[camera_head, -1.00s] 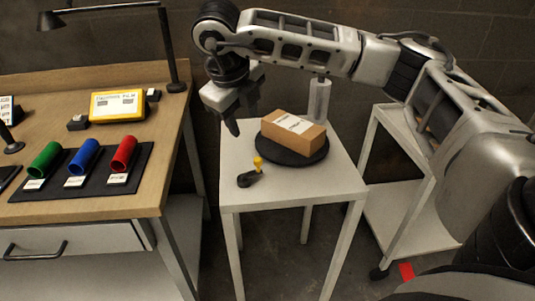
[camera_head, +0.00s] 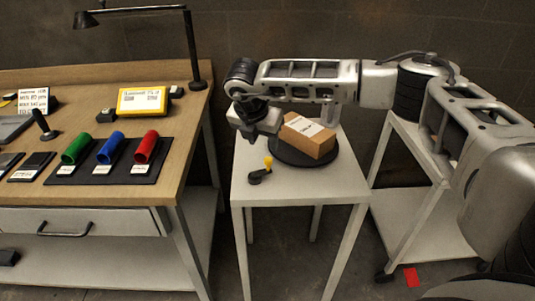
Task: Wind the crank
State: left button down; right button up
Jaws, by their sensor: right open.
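The crank (camera_head: 260,176) is a small dark arm with an upright yellow knob (camera_head: 268,162), on the front left of a small white table (camera_head: 300,188). Behind it a cardboard box (camera_head: 309,136) with a white label sits on a round black turntable (camera_head: 300,155). My right gripper (camera_head: 256,136) hangs over the table's back left, above and behind the crank and beside the box's left end. It is open and apart from the knob; its fingertips are hard to make out. My left gripper is out of view.
A wooden workbench (camera_head: 187,114) at left holds green, blue and red tubes on a black mat (camera_head: 150,176), a yellow-framed sign (camera_head: 142,100) and a desk lamp (camera_head: 192,45). A white cart (camera_head: 410,215) stands at right. The table's front is clear.

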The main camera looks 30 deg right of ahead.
aim_at(268, 159)
jog(key=x, duration=0.8)
jog(key=shift+f+p, duration=0.2)
jog(key=shift+p, duration=0.15)
grip_shut()
